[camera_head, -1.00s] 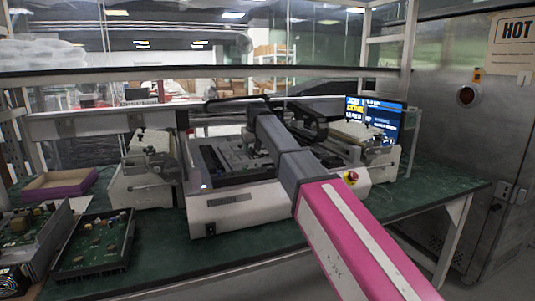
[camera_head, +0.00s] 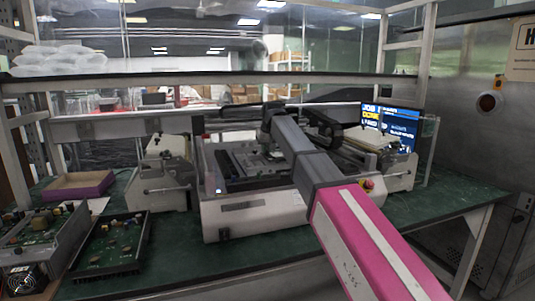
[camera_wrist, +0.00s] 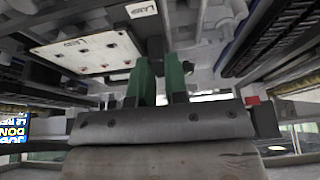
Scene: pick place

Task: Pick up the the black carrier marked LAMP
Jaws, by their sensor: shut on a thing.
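My gripper (camera_wrist: 161,78) has green fingers and is shut on the black carrier (camera_wrist: 150,28) at the top middle of the wrist view. Beside the fingers, a white plate with small lettering (camera_wrist: 92,52) shows; the lettering is too blurred to read surely, and a small white label (camera_wrist: 142,9) is above it. In the head view my arm reaches over the white bench machine (camera_head: 255,215), and the fingertips are in its bay, mostly hidden by my arm. A dark and grey area of the bay (camera_head: 240,165) shows left of them.
A screen (camera_head: 390,122) stands behind at the right, by a grey fixture (camera_head: 385,165). Another fixture (camera_head: 163,175) stands left of the machine. Circuit boards in trays (camera_head: 110,243) and a purple-edged box (camera_head: 78,187) are on the green bench at left.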

